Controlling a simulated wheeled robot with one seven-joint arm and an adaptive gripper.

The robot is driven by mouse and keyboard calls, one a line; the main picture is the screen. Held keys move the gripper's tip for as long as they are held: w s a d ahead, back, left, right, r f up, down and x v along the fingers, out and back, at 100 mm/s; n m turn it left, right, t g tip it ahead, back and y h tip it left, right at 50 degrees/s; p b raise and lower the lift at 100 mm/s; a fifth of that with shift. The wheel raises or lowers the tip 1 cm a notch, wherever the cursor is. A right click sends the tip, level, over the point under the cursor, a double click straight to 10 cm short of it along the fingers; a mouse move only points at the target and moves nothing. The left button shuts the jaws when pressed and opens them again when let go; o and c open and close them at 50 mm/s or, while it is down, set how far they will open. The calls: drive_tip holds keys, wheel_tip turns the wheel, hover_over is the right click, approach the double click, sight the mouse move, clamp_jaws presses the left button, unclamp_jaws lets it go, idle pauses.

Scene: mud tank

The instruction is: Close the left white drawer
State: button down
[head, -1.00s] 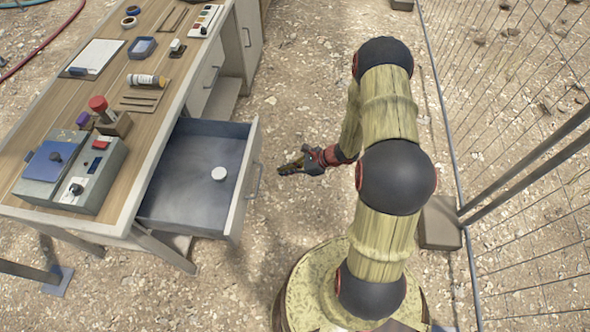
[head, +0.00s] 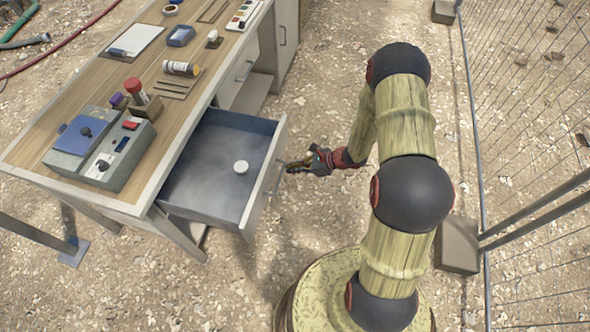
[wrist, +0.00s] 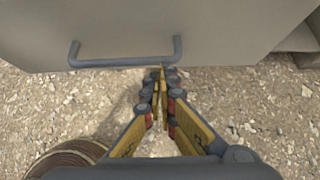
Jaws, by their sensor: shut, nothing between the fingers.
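The left white drawer (head: 265,182) is pulled out of the desk in the head view, with a small round white object (head: 240,167) inside it. Its front panel (wrist: 215,25) and grey bar handle (wrist: 125,62) fill the top of the wrist view. My gripper (head: 290,167) is shut and empty. It points at the outer face of the drawer front, close to the handle. In the wrist view my fingertips (wrist: 162,72) reach the panel's lower edge near the right end of the handle. Whether they touch the panel I cannot tell.
The wooden desktop (head: 75,128) carries a grey control box (head: 98,150), a yellow-white cylinder (head: 180,68) and small tools. A wire fence (head: 520,120) stands on the right.

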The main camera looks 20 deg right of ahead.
drive_tip(key=b, duration=0.5)
hover_over(218, 159)
drive_tip(key=shift+s+d, duration=0.1)
drive_tip(key=shift+r, duration=0.1)
